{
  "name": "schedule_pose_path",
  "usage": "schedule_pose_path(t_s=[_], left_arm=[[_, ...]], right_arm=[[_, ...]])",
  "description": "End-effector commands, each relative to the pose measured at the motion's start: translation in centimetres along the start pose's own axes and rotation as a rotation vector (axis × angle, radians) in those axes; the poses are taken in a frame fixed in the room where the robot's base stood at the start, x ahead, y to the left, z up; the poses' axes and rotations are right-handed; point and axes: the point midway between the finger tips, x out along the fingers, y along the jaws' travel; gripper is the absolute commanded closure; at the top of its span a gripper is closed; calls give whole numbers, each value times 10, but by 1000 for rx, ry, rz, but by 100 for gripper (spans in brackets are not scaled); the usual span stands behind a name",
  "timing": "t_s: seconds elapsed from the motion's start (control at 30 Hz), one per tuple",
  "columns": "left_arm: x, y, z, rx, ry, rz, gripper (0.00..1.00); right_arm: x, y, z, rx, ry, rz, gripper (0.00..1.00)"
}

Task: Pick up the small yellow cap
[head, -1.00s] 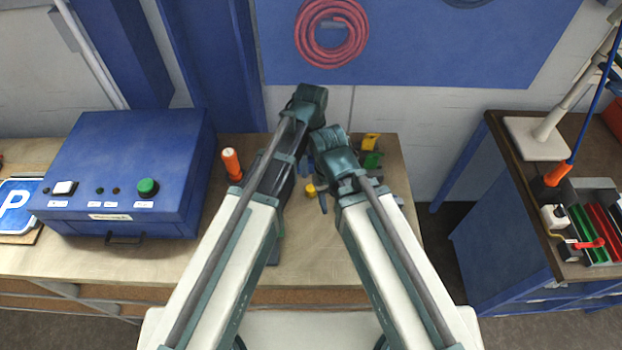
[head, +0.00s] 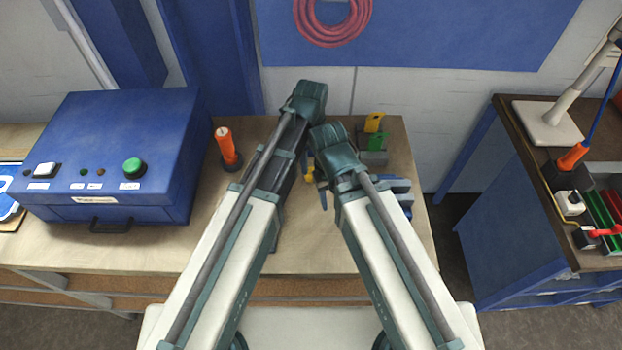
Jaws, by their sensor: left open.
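The small yellow cap (head: 309,175) shows as a small yellow patch in the gap between my two arms, over the wooden bench. My left gripper (head: 314,180) is open, with blue fingers close around the cap. The right arm's links hide part of it, and I cannot tell whether the fingers touch the cap.
Yellow (head: 374,122) and green (head: 377,140) pieces sit at the bench's back right. Blue parts (head: 400,190) show right of my right arm. Another bench (head: 500,150) stands at right.

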Motion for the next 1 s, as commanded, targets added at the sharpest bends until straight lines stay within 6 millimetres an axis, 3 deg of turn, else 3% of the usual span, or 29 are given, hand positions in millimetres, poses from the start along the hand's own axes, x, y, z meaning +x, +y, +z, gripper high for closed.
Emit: schedule_pose_path(t_s=[0.03,0.37,0.8,1.0], left_arm=[[9,0,0,0,0,0,20],[13,0,0,0,0,0,20],[60,-3,3,0,0,0,20],[60,-3,3,0,0,0,20]], right_arm=[[9,-1,0,-1,0,0,50],[13,-1,-1,-1,0,0,50],[60,-6,-4,1,0,0,50],[60,-6,-4,1,0,0,50]])
